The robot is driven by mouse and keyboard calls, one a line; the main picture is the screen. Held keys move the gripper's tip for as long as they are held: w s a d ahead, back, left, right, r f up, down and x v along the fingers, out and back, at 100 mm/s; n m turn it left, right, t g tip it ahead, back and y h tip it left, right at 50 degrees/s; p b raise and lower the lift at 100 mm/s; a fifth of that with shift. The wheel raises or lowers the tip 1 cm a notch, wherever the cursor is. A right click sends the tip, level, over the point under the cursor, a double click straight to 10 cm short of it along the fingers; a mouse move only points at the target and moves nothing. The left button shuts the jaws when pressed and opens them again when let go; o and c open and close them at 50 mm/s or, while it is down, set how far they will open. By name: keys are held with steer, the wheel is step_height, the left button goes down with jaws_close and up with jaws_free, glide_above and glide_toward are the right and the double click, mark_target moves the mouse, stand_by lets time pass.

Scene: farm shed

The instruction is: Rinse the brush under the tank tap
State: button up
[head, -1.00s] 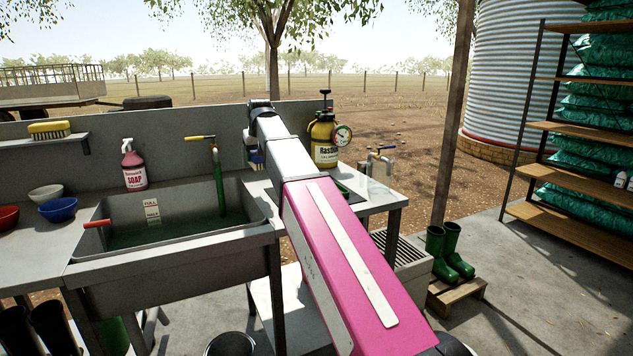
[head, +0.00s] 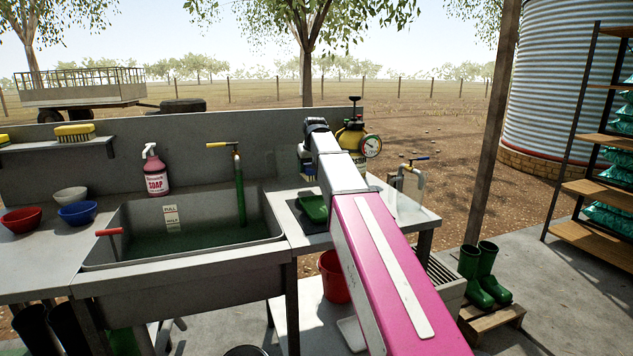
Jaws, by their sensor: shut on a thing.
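My arm reaches forward over the bench. My gripper (head: 308,172), at its far end, is mostly hidden behind the arm. A small blue and pale piece, apparently the brush (head: 308,160), shows below the wrist, above the bench right of the sink; its bristles are not clear. One tap with a yellow lever and green pipe (head: 239,185) stands at the back of the sink. Another tap with a blue and yellow handle (head: 416,178) stands beyond the bench's right end, above a slatted grate (head: 443,268). The held piece is apart from both taps.
The sink (head: 190,255) holds greenish water. A soap bottle (head: 155,175), bowls (head: 78,213) and a yellow-backed brush (head: 75,131) on a shelf are left. A pressure sprayer (head: 352,138) stands behind the arm. Green boots (head: 482,275) and a post (head: 494,130) are right.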

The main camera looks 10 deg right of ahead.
steer(key=shift+w+d+f, duration=0.9)
steer(key=shift+w+d, duration=0.1)
steer(key=shift+d, duration=0.2)
steer(key=shift+f, duration=2.1)
steer(key=o, duration=1)
steer(key=shift+f, duration=0.1)
steer(key=shift+c, duration=0.2)
steer(key=shift+v, duration=3.9)
steer(key=shift+c, duration=0.3)
